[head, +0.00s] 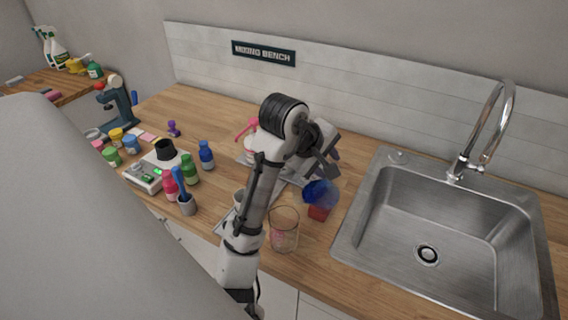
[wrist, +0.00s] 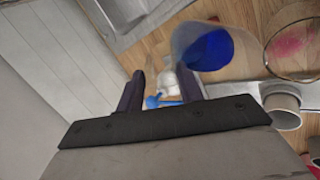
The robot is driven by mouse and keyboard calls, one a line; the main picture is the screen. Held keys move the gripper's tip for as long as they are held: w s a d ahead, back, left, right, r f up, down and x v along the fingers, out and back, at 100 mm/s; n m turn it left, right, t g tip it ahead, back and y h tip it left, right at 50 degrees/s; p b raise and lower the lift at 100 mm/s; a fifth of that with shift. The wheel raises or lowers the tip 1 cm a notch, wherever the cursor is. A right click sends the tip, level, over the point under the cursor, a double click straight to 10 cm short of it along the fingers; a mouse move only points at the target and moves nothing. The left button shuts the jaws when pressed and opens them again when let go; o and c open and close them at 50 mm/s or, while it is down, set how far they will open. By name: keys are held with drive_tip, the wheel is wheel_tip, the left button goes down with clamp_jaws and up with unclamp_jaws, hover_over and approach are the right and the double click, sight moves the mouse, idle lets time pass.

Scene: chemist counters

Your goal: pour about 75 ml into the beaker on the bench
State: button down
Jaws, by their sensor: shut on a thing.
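My gripper (head: 322,166) is over the bench, left of the sink. It is shut on a clear vessel of blue liquid (head: 320,192), which also shows beyond the fingers in the wrist view (wrist: 210,47). The contact itself is hard to see. The vessel looks tilted. A clear glass beaker (head: 284,228) stands near the bench's front edge, left of and nearer than the vessel. A pink patch shows at its bottom; I cannot tell whether it is liquid or a marking. The beaker is at the right of the wrist view (wrist: 292,40). No stream of liquid shows.
A red object (head: 318,213) is below the vessel. A steel sink (head: 430,240) with a tall tap (head: 485,125) lies to the right. Coloured bottles (head: 190,168), a scale (head: 145,177) and a small cup (head: 187,205) stand to the left. A grey cup (wrist: 282,105) stands near the beaker.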

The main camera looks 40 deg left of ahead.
drive_tip(key=shift+s+a+r+t+p, duration=0.1)
drive_tip(key=shift+s+r+t+p, duration=0.1)
drive_tip(key=shift+s+r+t, duration=0.3)
drive_tip(key=shift+s+r+t+p, duration=0.2)
drive_tip(key=shift+r+t, duration=0.1)
drive_tip(key=shift+r, duration=0.3)
drive_tip(key=r+t, duration=0.1)
drive_tip(key=s+r+t+p, duration=0.1)
drive_tip(key=s+r+p, duration=0.1)
drive_tip(key=r, duration=0.1)
drive_tip(key=shift+s+a+t, duration=0.1)
drive_tip(key=shift+t, duration=0.3)
drive_tip(key=shift+s, duration=0.2)
idle(0.5)
drive_tip(key=shift+s+f+t+b, duration=0.15)
drive_tip(key=shift+f+t+b, duration=0.35)
drive_tip(key=shift+b, duration=0.75)
drive_tip(key=shift+s+a+f+h+b, duration=0.15)
drive_tip(key=shift+f+h+b, duration=0.15)
drive_tip(key=shift+f+b, duration=0.65)
drive_tip(key=shift+s+r+b, duration=0.15)
drive_tip(key=shift+r+b, duration=0.1)
drive_tip(key=shift+b, duration=0.15)
